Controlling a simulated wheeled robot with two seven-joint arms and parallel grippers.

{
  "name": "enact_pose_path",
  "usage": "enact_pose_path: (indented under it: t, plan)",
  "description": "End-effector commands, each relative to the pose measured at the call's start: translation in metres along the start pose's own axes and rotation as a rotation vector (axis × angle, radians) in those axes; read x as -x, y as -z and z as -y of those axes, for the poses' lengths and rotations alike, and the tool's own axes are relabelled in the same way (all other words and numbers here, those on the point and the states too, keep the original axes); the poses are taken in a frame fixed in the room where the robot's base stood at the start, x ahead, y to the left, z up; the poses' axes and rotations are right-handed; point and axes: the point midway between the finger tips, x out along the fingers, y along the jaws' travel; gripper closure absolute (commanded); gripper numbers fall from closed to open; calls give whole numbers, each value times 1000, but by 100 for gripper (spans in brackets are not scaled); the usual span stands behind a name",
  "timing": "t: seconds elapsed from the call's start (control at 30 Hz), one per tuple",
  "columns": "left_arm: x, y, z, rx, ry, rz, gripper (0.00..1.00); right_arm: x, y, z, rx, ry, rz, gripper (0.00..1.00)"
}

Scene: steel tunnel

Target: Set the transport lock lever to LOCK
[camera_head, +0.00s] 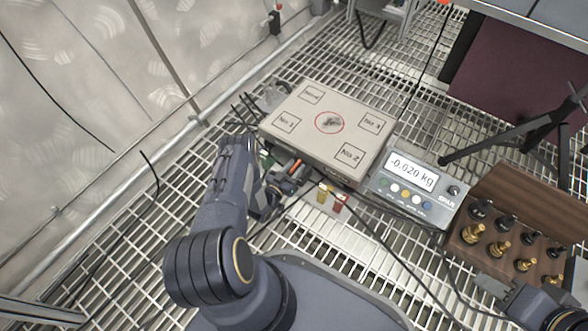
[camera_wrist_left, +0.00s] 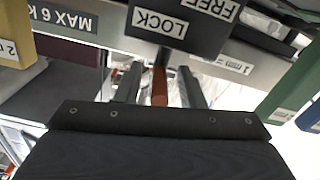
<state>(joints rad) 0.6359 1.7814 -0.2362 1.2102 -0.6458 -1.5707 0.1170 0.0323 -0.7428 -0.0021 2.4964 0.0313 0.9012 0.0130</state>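The transport lock lever (camera_wrist_left: 160,86) is a reddish-brown bar in the left wrist view, under a dark plate (camera_wrist_left: 192,40) with upside-down LOCK and FREE labels. Its top end is hidden at the plate, and I cannot tell its exact setting. The fingers of my left gripper (camera_wrist_left: 160,92) stand on both sides of the lever with gaps, so it is open around it. In the head view my left gripper (camera_head: 280,188) is at the front left side of the weighing scale (camera_head: 330,118). My right gripper (camera_head: 540,308) is partly visible at the bottom right; its fingers are unclear.
The indicator box (camera_head: 415,185) reads -0.020 kg beside the scale. A wooden block (camera_head: 540,215) with brass weights stands at the right. Yellow and red tags (camera_head: 331,196) hang in front of the scale. Cables cross the grating floor, and black tripod legs (camera_head: 500,143) stand behind.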

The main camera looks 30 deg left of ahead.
Motion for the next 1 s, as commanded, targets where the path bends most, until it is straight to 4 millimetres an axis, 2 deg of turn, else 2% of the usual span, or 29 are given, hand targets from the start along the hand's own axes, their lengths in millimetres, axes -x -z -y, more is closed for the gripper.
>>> enact_pose_path:
  t: [0.13, 0.4, 0.73, 1.0]
  plan:
    - [0, 0, 0, 0, 0, 0, 65, 0, 0, 0, 0, 0, 0, 64]
    - [0, 0, 0, 1, -1, 1, 100, 0, 0, 0, 0, 0, 0, 64]
    - [1, -1, -3, 5, 35, -6, 100, 1, 0, 0, 0, 0, 0, 64]
    - [0, -2, -9, 7, 188, -34, 100, 3, 2, 1, 0, 0, 0, 64]
